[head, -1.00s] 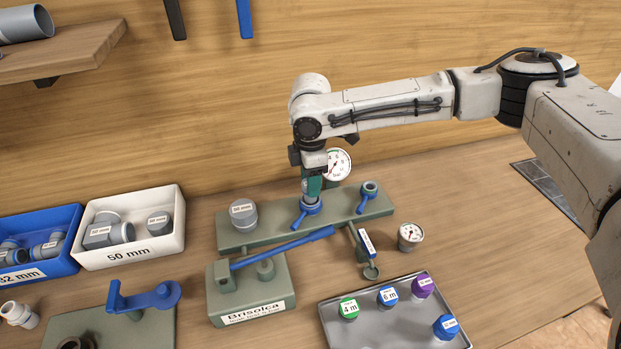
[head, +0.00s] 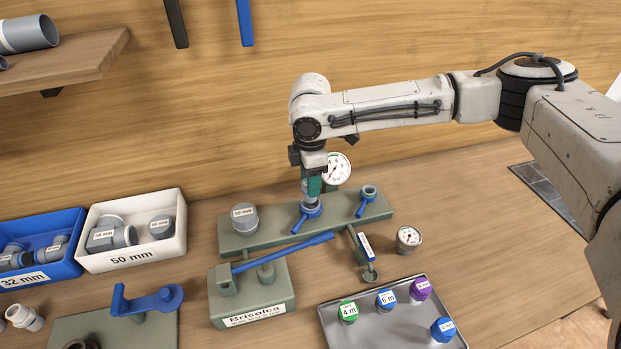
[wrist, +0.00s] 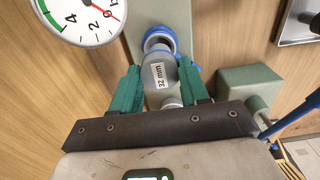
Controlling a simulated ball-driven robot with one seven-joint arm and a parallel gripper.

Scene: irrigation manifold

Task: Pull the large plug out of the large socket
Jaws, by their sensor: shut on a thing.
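A manifold bar (head: 275,228) carries three sockets in a row. A large grey plug (head: 244,217) with a white label, apparently 50 mm, stands upright at its left end. My gripper (head: 312,197) points down over the middle socket (head: 309,211), which has a blue handle. In the wrist view my gripper (wrist: 158,88) has its green fingers on both sides of a grey plug (wrist: 158,74) labelled 32 mm, and is shut on it. Whether this plug is seated or lifted is hard to tell. The right socket (head: 369,191) looks open; its blue ring (wrist: 158,38) shows in the wrist view.
A pressure gauge (head: 337,168) stands close behind my gripper. A blue lever (head: 285,252) on a green base (head: 252,300) lies in front. A metal tray (head: 391,327) with coloured caps is front right, and bins (head: 131,252) are left. Clear table lies to the right.

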